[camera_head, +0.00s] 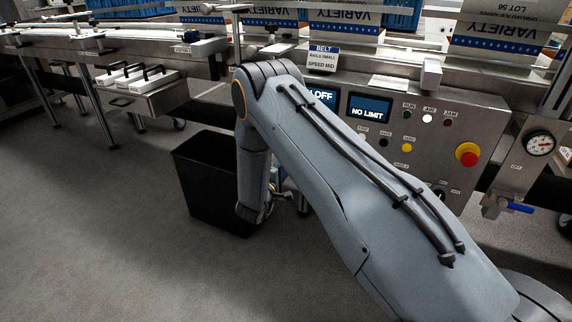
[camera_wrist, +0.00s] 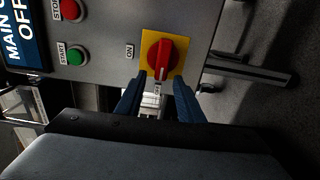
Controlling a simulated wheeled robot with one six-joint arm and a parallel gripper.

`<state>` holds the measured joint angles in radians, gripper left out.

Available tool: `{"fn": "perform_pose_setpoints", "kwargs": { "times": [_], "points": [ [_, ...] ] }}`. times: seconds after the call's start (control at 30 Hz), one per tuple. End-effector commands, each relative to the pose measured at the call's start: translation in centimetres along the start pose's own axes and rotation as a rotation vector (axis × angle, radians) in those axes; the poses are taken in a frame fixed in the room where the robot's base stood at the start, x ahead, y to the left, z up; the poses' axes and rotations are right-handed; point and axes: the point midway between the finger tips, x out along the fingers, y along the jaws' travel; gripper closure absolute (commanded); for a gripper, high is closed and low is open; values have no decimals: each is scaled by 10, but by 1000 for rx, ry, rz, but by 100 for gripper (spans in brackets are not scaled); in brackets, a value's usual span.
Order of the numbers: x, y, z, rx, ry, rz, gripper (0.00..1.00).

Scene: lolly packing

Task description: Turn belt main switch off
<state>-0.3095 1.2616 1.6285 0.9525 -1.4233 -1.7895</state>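The main switch (camera_wrist: 166,53) is a red rotary knob on a yellow plate, seen in the wrist view. Its white mark is at the lower end, toward the small label below the plate, which seems to read OFF. The ON label (camera_wrist: 129,51) is left of the plate. My gripper (camera_wrist: 159,78) is open, its two dark blue fingers apart at the plate's lower edge, with nothing visibly held. I cannot tell whether they touch the knob. A screen (camera_wrist: 21,33) shows part of "MAIN" and "OFF". In the head view my arm hides the switch.
A green START button (camera_wrist: 75,55) and a red STOP button (camera_wrist: 71,10) are left of the switch. In the head view, the control panel (camera_head: 484,120) carries a red emergency button (camera_head: 467,154). A black bin (camera_head: 200,170) stands on the floor beside my arm.

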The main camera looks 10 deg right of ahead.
Motion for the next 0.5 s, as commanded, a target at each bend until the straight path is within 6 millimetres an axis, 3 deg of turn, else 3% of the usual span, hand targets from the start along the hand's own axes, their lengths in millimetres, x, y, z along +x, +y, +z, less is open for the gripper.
{"fn": "perform_pose_setpoints", "kwargs": {
  "times": [0.17, 0.5],
  "points": [
    [-5, 0, 0, 0, -1, -1, 66],
    [-55, 1, 0, -2, 1, -1, 66]
  ]
}}
